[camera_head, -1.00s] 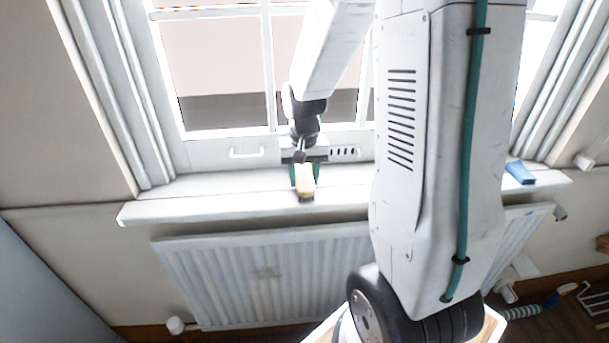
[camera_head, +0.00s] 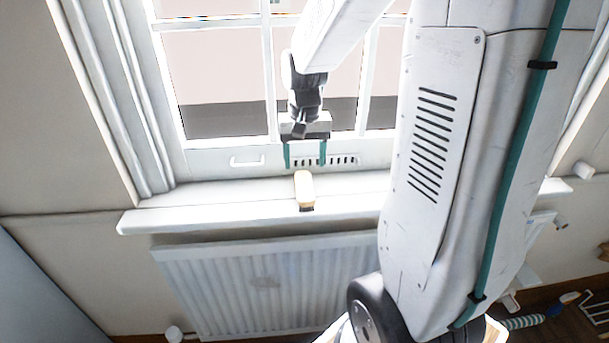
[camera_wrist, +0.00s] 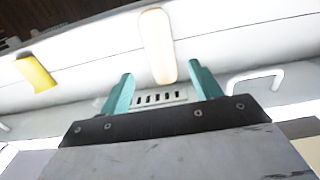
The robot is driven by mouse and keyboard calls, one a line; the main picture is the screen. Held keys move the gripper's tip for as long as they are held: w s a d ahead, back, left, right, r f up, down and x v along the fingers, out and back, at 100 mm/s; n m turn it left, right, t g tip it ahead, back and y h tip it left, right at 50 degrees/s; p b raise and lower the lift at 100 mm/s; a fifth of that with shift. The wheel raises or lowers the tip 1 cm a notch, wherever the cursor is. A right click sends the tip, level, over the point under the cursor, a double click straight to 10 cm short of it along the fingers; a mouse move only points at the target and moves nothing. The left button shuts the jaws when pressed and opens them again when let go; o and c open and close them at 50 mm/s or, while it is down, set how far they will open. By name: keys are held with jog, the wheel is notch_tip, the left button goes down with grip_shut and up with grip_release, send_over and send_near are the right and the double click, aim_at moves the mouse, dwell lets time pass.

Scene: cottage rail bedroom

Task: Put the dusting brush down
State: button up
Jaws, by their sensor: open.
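The dusting brush (camera_head: 304,187) has a pale wooden handle and a dark end. It lies on the white window sill (camera_head: 230,204), with the dark end toward the sill's front edge. In the wrist view the brush handle (camera_wrist: 157,45) shows beyond the fingertips. My gripper (camera_head: 305,163) is open and empty, just above and behind the brush on the window side. Its two teal fingers (camera_wrist: 162,85) are wide apart, and the brush does not appear to be between them.
The window frame with its white handle (camera_head: 247,160) and slotted vent stands close behind my gripper. A radiator (camera_head: 265,285) is below the sill. A yellow object (camera_wrist: 36,73) lies on the sill in the wrist view. The sill left of the brush is clear.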

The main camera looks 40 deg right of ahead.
jog(key=s+a+r+n, duration=0.3)
jog(key=s+a+r, duration=0.6)
jog(key=a, duration=0.1)
jog(key=s+a+n+t, duration=0.1)
jog(key=s+a+n, duration=0.2)
jog(key=s, duration=0.7)
jog(key=shift+s+a+r+n, duration=0.2)
jog(key=shift+s+a+n, duration=0.2)
jog(key=shift+a, duration=0.45)
jog(key=shift+o, duration=0.5)
jog(key=shift+d, duration=0.1)
